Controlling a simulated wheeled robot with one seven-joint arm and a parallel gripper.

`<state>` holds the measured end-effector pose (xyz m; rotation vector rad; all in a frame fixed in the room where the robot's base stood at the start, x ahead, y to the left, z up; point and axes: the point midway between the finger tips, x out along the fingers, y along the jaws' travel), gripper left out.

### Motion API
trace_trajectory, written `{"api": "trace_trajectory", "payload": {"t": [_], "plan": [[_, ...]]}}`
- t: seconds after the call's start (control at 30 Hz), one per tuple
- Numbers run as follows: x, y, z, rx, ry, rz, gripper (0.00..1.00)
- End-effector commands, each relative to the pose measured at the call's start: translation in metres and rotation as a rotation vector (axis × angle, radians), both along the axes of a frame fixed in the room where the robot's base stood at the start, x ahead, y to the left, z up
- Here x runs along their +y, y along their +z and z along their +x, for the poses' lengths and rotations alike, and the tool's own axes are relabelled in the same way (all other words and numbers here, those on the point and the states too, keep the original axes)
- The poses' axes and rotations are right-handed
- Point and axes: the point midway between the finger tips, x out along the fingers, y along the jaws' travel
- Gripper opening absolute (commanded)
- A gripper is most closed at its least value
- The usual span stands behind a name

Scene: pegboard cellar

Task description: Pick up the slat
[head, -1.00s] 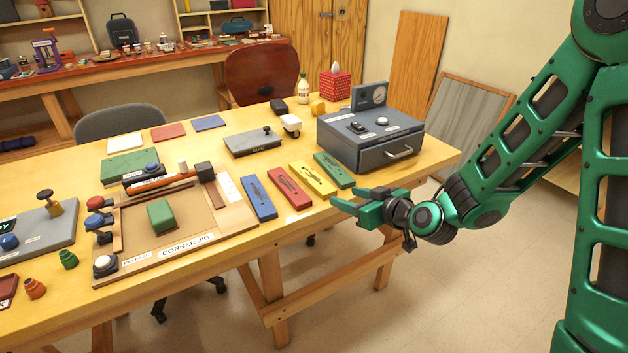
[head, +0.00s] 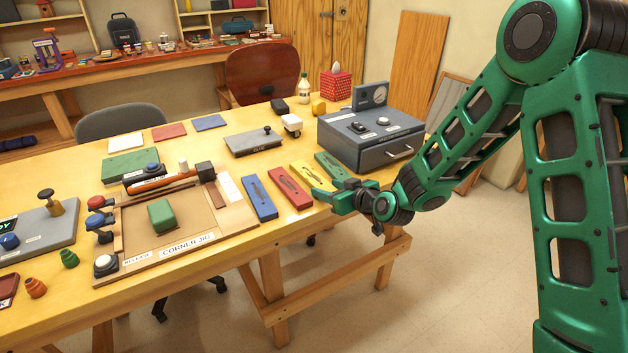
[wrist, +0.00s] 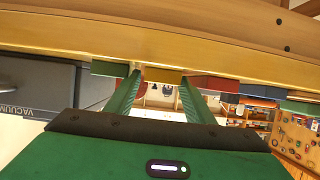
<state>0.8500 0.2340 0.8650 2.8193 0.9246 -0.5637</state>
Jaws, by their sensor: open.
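Several flat slat-like strips lie side by side near the table's front edge: blue (head: 252,190), red (head: 282,180), yellow (head: 303,176) and green (head: 336,168). Each of the blue, red and yellow ones bears a dark mark; I cannot tell which one is the slat meant. My gripper (head: 323,196) is open and empty at the front edge, close to the yellow strip's near end. In the wrist view, upside down, my gripper's fingers (wrist: 160,78) point at the table edge, with the yellow strip (wrist: 163,76) between them and the green strip (wrist: 108,69) beside the left finger.
A grey vacuum box (head: 370,138) with a drawer stands right of the strips. A corner jig board (head: 215,228) with a green block (head: 162,215) lies to the left. The floor in front is clear.

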Motion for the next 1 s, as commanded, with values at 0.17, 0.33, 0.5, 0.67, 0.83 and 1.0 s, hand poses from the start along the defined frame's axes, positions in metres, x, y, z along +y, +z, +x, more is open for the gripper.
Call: {"api": "trace_trajectory", "payload": {"t": [0.17,0.33,0.5,0.67,0.83,1.0], "plan": [[0.000,0.000,0.000,0.000,0.000,0.000,0.48],[0.000,0.000,0.000,0.000,0.000,0.000,0.15],[0.000,0.001,0.000,-0.001,0.000,0.001,0.15],[0.000,0.002,0.000,-0.002,0.000,0.001,0.15],[0.000,0.011,0.000,-0.004,0.001,0.001,0.15],[0.000,0.030,0.001,-0.006,0.001,0.001,0.15]]}}
